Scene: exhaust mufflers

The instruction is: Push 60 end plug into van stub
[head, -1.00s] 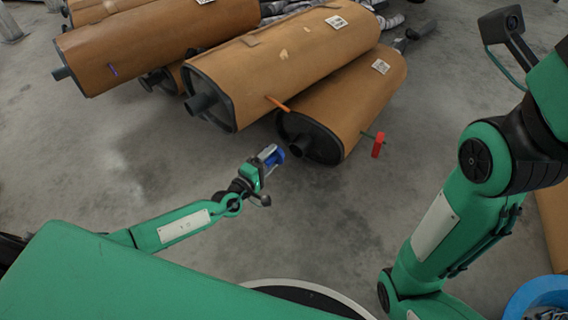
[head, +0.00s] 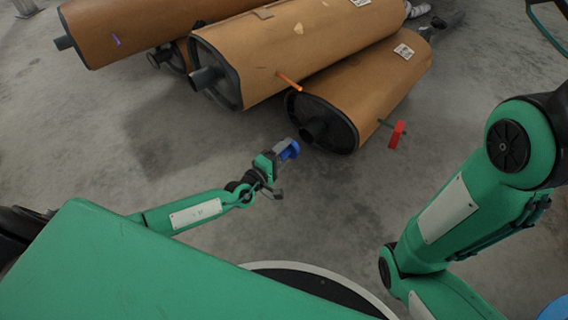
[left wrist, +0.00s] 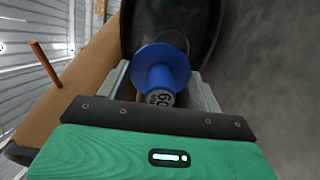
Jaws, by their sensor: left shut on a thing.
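A blue end plug (left wrist: 162,62) with a wide flange and an upside-down "60" on its pale end sits between my left gripper's fingers (left wrist: 159,85) in the left wrist view. In the head view my left gripper (head: 277,158) is shut on the plug (head: 289,149), just left of and below the dark pipe stub (head: 310,133) of the nearest, lower-right muffler (head: 368,90). The plug looks apart from the stub in the head view. In the wrist view the plug covers most of the stub, so their alignment is unclear. My right gripper is out of view.
Several brown mufflers are stacked at the back, one with a stub (head: 206,78) facing me. An orange rod (head: 289,81) sticks out between two of them, and a red tag (head: 397,134) hangs at the nearest muffler's right. The concrete floor (head: 160,140) at left is clear.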

